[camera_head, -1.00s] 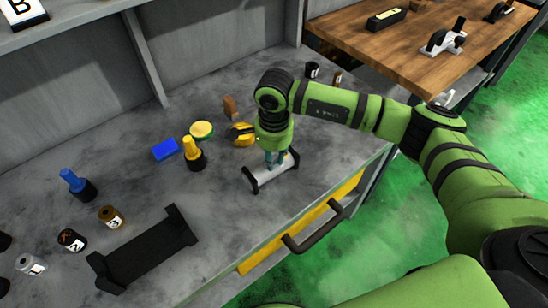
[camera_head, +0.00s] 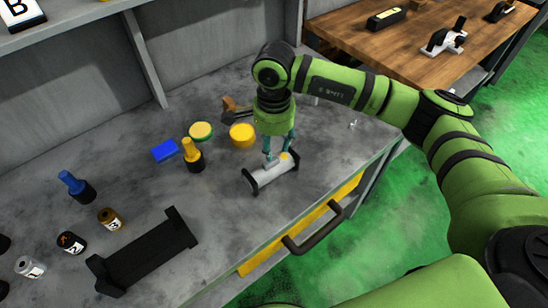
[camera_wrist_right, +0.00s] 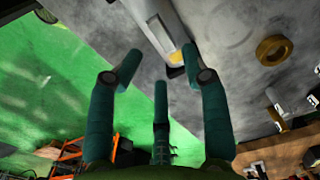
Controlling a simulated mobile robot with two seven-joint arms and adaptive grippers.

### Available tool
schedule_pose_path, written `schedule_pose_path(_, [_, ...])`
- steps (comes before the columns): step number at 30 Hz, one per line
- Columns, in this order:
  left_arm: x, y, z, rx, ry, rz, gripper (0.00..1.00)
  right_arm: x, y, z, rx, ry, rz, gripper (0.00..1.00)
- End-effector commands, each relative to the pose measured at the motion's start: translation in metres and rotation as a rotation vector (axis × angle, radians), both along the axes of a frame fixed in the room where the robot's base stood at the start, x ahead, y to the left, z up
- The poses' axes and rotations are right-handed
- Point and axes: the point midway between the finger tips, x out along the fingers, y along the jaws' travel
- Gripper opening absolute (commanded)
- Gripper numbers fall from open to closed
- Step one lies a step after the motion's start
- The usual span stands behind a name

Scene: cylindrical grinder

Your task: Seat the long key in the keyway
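A pale grey shaft (camera_head: 263,174) lies between two black end supports near the bench's front edge. Its upper end carries a yellow patch. In the wrist view the shaft (camera_wrist_right: 180,22) crosses the top, with a narrow grey bar or slot (camera_wrist_right: 158,32) along it. I cannot tell whether this is the long key lying in the keyway or the bare keyway. My right gripper (camera_head: 280,150) points down over the shaft's upper end. Its teal fingers are spread in the wrist view (camera_wrist_right: 160,70), with nothing visibly held. My left gripper is not in view.
A yellow cylinder (camera_head: 242,135), a green-rimmed yellow disc (camera_head: 201,131), a blue block (camera_head: 164,151) and a yellow-topped bottle (camera_head: 193,155) stand left of my arm. A black cradle (camera_head: 145,252) lies at front left. A drawer handle (camera_head: 315,230) juts from the bench front.

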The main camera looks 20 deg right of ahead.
Motion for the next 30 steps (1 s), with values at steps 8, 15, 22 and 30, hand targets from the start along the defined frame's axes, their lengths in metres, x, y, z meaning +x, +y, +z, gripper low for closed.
schedule_pose_path(8, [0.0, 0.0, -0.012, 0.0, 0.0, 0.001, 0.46, 0.001, 0.0, 0.052, 0.002, -0.004, 0.0, 0.46])
schedule_pose_path(15, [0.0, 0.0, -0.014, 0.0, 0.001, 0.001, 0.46, 0.0, 0.0, 0.066, 0.002, -0.002, 0.0, 0.46])
schedule_pose_path(22, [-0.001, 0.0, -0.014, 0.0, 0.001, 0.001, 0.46, 0.0, 0.0, 0.067, 0.002, -0.002, 0.0, 0.46])
schedule_pose_path(30, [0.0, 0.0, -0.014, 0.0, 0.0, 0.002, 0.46, 0.0, 0.0, 0.066, 0.001, -0.001, 0.0, 0.46])
